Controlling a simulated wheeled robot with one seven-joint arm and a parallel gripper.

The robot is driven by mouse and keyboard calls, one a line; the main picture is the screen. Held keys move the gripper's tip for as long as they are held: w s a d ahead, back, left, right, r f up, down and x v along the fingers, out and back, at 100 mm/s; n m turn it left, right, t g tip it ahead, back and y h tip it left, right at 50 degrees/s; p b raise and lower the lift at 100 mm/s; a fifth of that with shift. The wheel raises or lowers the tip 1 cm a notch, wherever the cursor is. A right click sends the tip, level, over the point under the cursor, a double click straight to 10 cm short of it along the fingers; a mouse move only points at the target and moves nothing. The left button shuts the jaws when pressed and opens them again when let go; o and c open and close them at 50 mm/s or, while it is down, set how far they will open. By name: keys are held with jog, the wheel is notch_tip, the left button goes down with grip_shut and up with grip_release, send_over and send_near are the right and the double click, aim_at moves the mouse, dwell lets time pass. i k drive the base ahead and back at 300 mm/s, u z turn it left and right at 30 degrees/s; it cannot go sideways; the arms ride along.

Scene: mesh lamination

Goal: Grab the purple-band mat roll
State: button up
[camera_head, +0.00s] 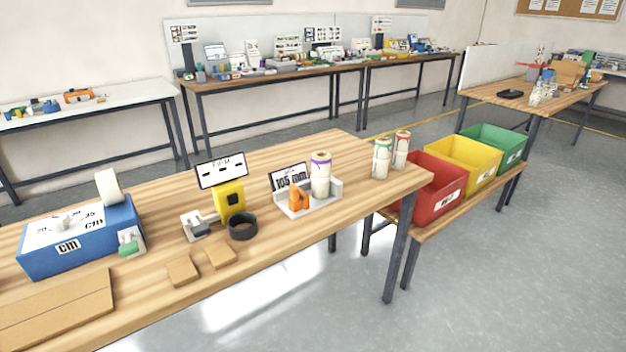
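The purple-band mat roll (320,176) is a cream cylinder with a purple band near its top. It stands upright in or on a small light-grey holder (322,205) on the wooden table. An orange part (299,197) and a sign reading "105 mm" (289,178) are just left of it. Two similar rolls stand to its right on the table, one with a green band (382,158) and one with a red band (402,150). My gripper is not in view.
On the table (150,305) are a blue box (80,245), a yellow device (229,201), a black ring (243,226) and flat brown pieces (182,270). Red (432,192), yellow (465,160) and green bins (495,146) stand on a lower bench to the right. Grey floor (500,280) in front is clear.

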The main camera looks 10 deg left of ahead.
aim_at(320, 160)
jog(key=u, duration=0.05)
jog(key=i, duration=1)
jog(key=z, duration=0.05)
